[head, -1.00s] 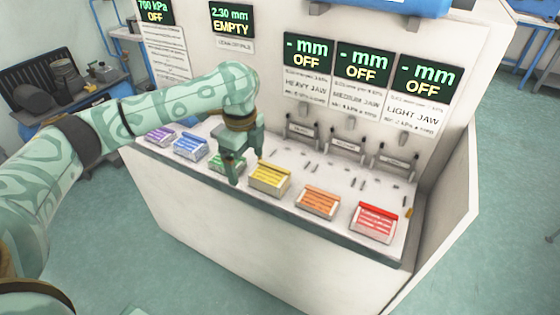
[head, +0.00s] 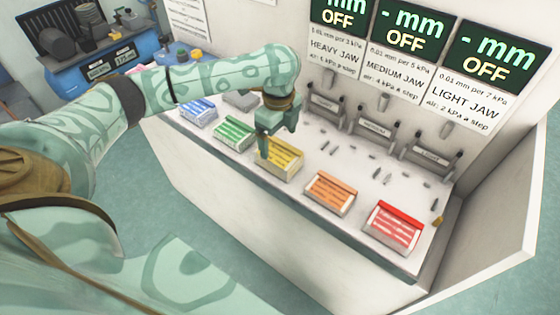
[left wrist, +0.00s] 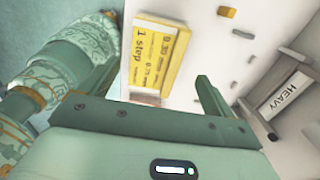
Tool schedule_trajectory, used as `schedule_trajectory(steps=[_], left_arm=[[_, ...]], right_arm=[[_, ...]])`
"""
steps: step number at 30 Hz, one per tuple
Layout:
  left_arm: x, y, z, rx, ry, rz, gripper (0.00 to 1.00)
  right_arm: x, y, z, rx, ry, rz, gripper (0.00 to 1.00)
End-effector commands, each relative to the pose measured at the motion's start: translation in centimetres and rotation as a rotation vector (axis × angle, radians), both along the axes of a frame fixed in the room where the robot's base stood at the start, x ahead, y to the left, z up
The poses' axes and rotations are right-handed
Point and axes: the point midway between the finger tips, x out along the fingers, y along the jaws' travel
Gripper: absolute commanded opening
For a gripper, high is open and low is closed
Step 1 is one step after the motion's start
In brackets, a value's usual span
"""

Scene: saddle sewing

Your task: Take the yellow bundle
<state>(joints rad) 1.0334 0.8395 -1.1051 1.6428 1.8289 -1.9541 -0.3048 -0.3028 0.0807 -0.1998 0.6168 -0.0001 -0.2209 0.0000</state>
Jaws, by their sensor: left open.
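The yellow bundle (head: 284,157) lies on the white bench top between the green and orange bundles in the head view. Its printed yellow face, reading "1 step", shows in the left wrist view (left wrist: 158,52). My left gripper (head: 277,140) is over its back left part, fingers pointing down, and covers that corner. In the left wrist view the gripper (left wrist: 155,84) has its two fingers wide apart with nothing held between them; the bundle lies just beyond the fingertips, toward the left finger. My right gripper is in neither view.
Blue (head: 198,111), green (head: 235,132), orange (head: 330,193) and red (head: 394,227) bundles sit in the same row along the bench's front edge. Behind stand the jaw fixtures (head: 376,133) and several small pegs. Dark display panels (head: 407,38) read OFF.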

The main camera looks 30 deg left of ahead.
Motion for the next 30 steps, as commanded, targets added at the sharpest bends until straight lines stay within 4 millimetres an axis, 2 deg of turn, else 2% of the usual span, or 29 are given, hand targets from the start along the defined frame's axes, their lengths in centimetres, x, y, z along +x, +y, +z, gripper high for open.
schedule_trajectory(steps=[7, 14, 21, 23, 27, 28, 30], left_arm=[[-0.2, -0.1, -1.9, -0.001, 0.001, -0.001, 0.89], [-0.6, -0.3, -5.8, 0.0, 0.002, -0.002, 0.89], [-0.5, -0.3, -5.8, 0.001, -0.003, -0.002, 0.89], [-0.5, -0.3, -5.8, 0.001, -0.003, -0.002, 0.75], [-0.6, -0.3, -5.8, 0.001, -0.002, -0.002, 0.36], [-0.6, -0.3, -5.8, 0.001, -0.002, -0.002, 0.32], [-0.5, -0.3, -5.8, 0.001, -0.003, -0.002, 0.32]], right_arm=[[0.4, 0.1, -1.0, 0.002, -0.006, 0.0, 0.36], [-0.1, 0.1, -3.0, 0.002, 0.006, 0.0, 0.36], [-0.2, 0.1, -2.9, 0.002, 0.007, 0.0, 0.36], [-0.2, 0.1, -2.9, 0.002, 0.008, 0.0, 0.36], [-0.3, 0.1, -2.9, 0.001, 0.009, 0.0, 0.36], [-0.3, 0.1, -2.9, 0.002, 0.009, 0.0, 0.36], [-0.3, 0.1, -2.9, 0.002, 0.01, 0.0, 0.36]])
